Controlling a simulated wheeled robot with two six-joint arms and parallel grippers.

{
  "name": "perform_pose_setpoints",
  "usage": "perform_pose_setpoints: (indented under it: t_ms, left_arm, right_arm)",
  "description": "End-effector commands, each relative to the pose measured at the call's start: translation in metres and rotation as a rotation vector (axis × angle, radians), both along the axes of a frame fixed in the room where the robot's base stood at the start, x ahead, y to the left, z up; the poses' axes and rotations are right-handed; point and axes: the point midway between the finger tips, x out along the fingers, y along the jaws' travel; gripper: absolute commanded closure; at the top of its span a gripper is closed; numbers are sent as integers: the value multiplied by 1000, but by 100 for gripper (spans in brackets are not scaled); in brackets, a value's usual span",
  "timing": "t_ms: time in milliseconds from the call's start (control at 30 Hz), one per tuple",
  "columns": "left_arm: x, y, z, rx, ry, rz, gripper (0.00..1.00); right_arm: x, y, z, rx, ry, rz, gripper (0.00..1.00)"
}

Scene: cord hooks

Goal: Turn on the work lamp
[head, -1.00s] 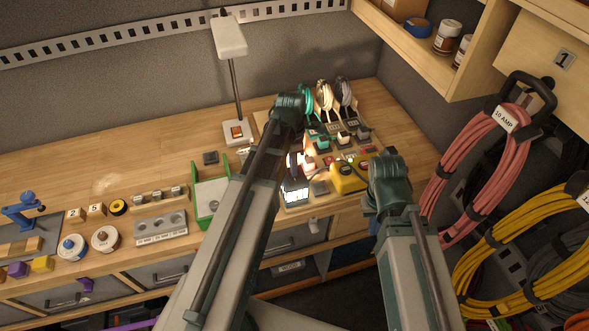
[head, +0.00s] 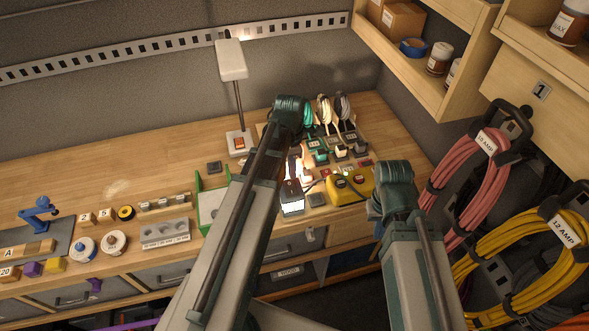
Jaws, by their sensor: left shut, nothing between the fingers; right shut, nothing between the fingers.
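The work lamp stands at the back of the bench, with a white head (head: 231,60) on a thin dark pole. Its pale base carries an orange-red rocker switch (head: 239,142). No clear pool of light shows beneath the head, and its underside is hidden. My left arm rises from the bottom to a teal joint right of the lamp base, apart from it in the picture. My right arm ends in a teal joint further right, near the bench's front edge. Neither set of fingertips can be made out; both are hidden behind the arms.
A yellow device (head: 351,187) and a brightly lit small box (head: 292,205) sit between my arms. Corded plugs (head: 324,113) stand behind. A green-sided tray (head: 212,200) lies left of my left arm. Coiled cables (head: 468,172) hang right. Bench left of the lamp is clear.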

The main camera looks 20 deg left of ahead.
Motion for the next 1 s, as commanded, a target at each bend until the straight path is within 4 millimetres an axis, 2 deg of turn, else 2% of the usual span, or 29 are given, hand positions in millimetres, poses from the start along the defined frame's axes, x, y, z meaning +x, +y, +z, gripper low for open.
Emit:
perform_pose_setpoints:
  t_ms: [33,400,567,1000]
  left_arm:
    - [-1,-1,16,0,0,1,100]
    - [-7,-5,67,0,0,1,100]
    - [-8,-6,74,0,0,1,100]
    - [-8,-6,73,0,0,1,100]
  right_arm:
    - [0,0,16,0,0,1,100]
    - [-1,0,67,1,1,-18,100]
    - [-1,1,74,1,1,-26,100]
    - [-1,0,73,1,1,-27,100]
